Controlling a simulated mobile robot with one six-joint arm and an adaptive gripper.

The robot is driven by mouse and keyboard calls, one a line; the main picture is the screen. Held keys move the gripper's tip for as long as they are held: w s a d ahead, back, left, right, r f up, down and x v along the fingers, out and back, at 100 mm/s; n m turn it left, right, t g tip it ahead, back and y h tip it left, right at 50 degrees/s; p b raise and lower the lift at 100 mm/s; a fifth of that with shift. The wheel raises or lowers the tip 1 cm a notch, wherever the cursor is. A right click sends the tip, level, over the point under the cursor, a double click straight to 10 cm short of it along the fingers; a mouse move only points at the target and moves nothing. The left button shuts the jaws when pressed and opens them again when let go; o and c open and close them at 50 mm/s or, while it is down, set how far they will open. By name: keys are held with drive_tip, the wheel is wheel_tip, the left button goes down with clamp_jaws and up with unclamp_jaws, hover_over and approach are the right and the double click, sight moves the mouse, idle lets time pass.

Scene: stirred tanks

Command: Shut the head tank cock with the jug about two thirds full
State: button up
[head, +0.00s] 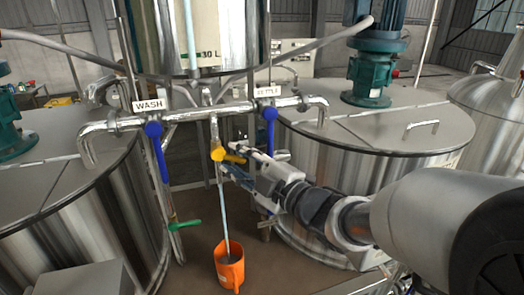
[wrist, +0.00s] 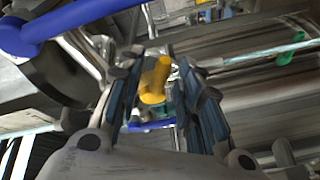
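The head tank (head: 230,35), marked 30 L, stands at the top centre with a pale sight tube. Below its pipework is a cock with a yellow handle (head: 219,154), seen also in the wrist view (wrist: 155,80). A pale stream (head: 223,200) runs down from the cock into the orange jug (head: 231,273) on the floor. The jug's fill level cannot be made out. My gripper (head: 232,160) is at the yellow handle, fingers apart. In the wrist view the handle lies between the open fingers (wrist: 158,105); contact cannot be told.
Blue-handled valves labelled WASH (head: 153,130) and KETTLE (head: 270,115) flank the cock on the cross pipe. A green handle (head: 185,225) sits lower left. Large steel tanks stand left (head: 70,225) and right (head: 370,135), leaving a narrow gap.

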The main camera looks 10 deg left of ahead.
drive_tip(key=v, duration=1.2)
drive_tip(key=shift+d, duration=0.15)
drive_tip(key=b+v, duration=0.2)
drive_tip(key=v, duration=0.3)
drive_tip(key=p+x, duration=0.1)
drive_tip(key=p, duration=0.2)
drive_tip(key=p+x, duration=0.2)
drive_tip(key=p, duration=0.2)
drive_tip(key=p+x, duration=0.2)
drive_tip(key=p, duration=0.2)
drive_tip(key=shift+r, duration=0.3)
drive_tip(key=shift+a+p, duration=0.25)
drive_tip(key=shift+p, duration=0.3)
